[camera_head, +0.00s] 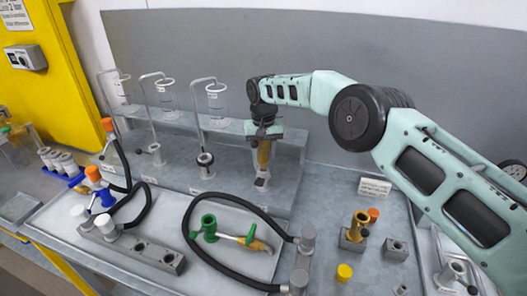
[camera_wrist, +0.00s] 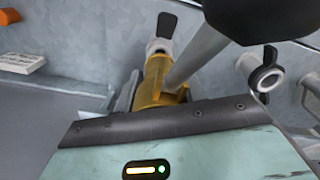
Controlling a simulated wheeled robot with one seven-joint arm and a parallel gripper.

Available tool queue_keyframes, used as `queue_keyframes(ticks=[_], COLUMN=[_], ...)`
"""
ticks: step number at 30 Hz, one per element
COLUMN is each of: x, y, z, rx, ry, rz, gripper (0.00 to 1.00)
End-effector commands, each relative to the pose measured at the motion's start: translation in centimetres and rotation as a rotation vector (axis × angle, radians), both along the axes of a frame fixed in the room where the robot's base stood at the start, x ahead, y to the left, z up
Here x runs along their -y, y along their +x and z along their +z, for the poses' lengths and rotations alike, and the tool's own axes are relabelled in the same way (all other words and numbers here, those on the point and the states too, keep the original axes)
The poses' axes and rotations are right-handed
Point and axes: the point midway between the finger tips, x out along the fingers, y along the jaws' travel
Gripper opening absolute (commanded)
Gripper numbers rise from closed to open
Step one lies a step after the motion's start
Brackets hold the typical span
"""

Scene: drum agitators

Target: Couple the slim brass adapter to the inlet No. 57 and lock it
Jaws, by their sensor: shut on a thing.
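My gripper (camera_head: 264,138) is shut on a brass adapter (camera_head: 264,153) above the right end of the grey stepped bench. In the wrist view the brass adapter (camera_wrist: 154,82) runs away from the jaws to a pale grey fitting with a black lever (camera_wrist: 167,25). In the head view its lower end meets or hovers just over a grey inlet fitting (camera_head: 262,181); whether it is seated I cannot tell. The jaw tips are mostly hidden by the gripper body. The inlet's number is too small to read.
Another inlet with a black ring (camera_head: 205,160) stands to the left, beneath a bent metal tube and glass beaker (camera_head: 216,98). A second brass fitting (camera_head: 358,224) stands in a block at right, near a white sign (camera_head: 374,188).

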Motion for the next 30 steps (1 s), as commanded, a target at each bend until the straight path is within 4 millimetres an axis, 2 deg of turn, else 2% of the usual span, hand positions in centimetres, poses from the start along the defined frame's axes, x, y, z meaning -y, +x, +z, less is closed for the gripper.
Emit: queue_keyframes(ticks=[17,30], x=[0.0,0.0], y=[0.0,0.0], z=[-0.2,-1.8], rx=[0.001,0.001], ry=[0.0,0.0], rz=[0.0,0.0], gripper=[0.1,0.1])
